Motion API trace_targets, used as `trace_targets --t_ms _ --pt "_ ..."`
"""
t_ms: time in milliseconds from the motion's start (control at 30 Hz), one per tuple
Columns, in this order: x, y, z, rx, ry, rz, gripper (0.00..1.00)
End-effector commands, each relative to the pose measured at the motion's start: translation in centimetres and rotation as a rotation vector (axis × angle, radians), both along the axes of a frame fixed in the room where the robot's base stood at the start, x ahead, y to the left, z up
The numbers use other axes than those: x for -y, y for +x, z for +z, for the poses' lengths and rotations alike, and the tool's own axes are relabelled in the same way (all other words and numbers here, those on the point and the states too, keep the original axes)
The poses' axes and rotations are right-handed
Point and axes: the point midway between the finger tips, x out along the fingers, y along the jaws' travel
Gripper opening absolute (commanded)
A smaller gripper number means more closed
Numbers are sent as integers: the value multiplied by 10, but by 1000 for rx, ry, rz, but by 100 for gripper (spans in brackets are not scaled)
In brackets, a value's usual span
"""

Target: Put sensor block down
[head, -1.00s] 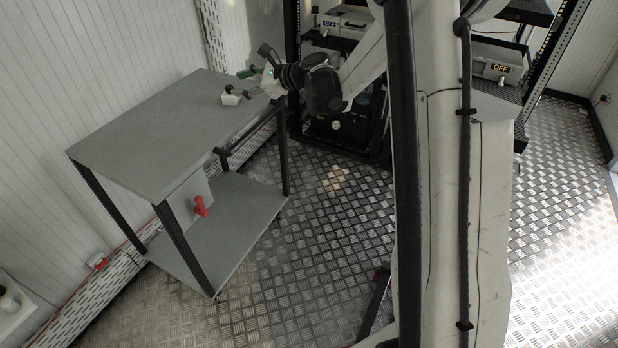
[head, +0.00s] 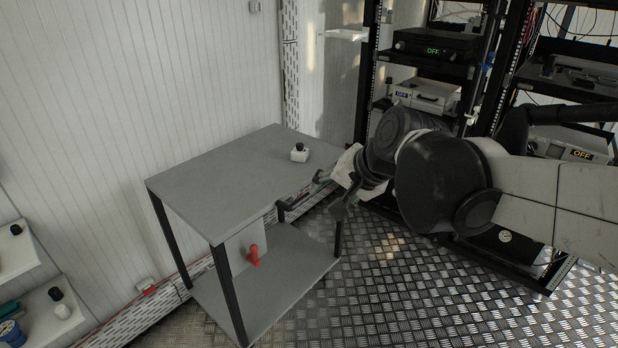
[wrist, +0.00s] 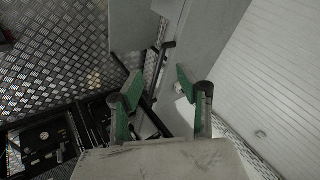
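The sensor block, a small white block (head: 299,155) with a black knob on top, stands upright on the grey table top (head: 225,180), near its far right corner. My gripper (head: 328,192) is off the table's right edge, apart from the block and to its right. In the wrist view my gripper (wrist: 158,86) is open, its two green-padded fingers spread wide with nothing held between them. A pale patch behind the right finger there is too hidden to name.
A red valve-like part (head: 254,256) sits below the table top, above the lower shelf (head: 300,262). Racks with instruments (head: 428,95) marked OFF stand behind my arm. Small items lie on wall shelves (head: 62,318) at the left. Most of the table top is clear.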

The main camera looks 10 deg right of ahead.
Motion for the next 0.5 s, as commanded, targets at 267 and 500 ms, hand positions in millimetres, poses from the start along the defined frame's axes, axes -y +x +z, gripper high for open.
trace_targets --t_ms 267,500 --pt "16 -86 -21 40 -355 223 35" --pt "31 -128 -37 54 -565 360 35"
